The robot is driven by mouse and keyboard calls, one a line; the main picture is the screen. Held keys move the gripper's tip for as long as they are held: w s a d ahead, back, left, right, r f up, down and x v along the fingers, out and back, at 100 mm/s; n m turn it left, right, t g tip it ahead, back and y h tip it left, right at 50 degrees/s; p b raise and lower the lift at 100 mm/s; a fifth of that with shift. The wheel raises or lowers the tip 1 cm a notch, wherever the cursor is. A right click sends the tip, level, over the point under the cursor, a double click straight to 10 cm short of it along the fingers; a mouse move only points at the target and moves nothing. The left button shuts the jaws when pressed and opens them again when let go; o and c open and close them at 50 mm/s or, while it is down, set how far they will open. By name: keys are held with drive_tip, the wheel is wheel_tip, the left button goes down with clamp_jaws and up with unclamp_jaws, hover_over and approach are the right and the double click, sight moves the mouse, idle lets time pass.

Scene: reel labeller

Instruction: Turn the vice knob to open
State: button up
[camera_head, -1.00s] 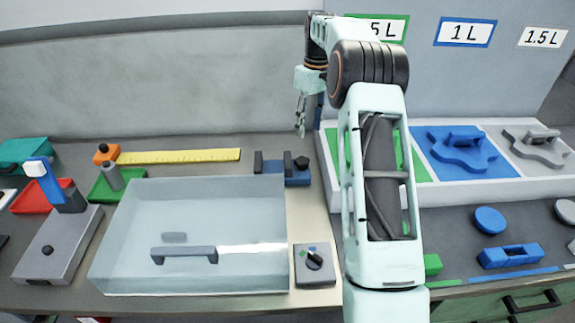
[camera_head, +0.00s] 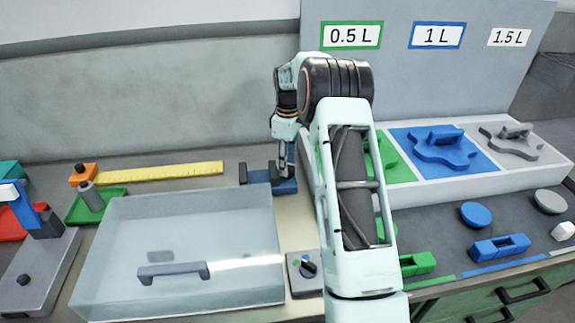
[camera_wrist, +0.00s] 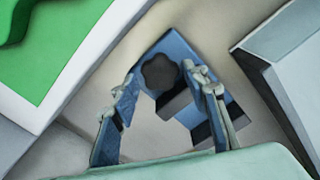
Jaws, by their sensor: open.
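The blue vice (camera_head: 258,177) stands on the bench at the back, behind the clear-lidded box. It has dark jaws; a dark round lobed knob (camera_wrist: 160,72) shows on its blue body in the wrist view. My gripper (camera_head: 284,172) points down over the right end of the vice and hides the knob in the head view. In the wrist view my gripper (camera_wrist: 163,82) is open, with one finger on each side of the knob. Whether the fingers touch the knob I cannot tell. One dark jaw (camera_wrist: 172,104) lies close to the right finger.
The clear box (camera_head: 180,225) stands in front of the vice, and a dial unit (camera_head: 303,285) stands beside it. The white tray (camera_head: 480,184) with green, blue and grey pieces is close on the right. A yellow ruler (camera_head: 160,172) lies left.

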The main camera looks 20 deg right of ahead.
drive_tip(key=shift+f, duration=0.7)
drive_tip(key=c, duration=0.9)
drive_tip(key=shift+n, duration=0.4)
drive_tip(key=shift+n+p, duration=0.4)
drive_tip(key=shift+n, duration=2.2)
drive_tip(key=o, duration=0.9)
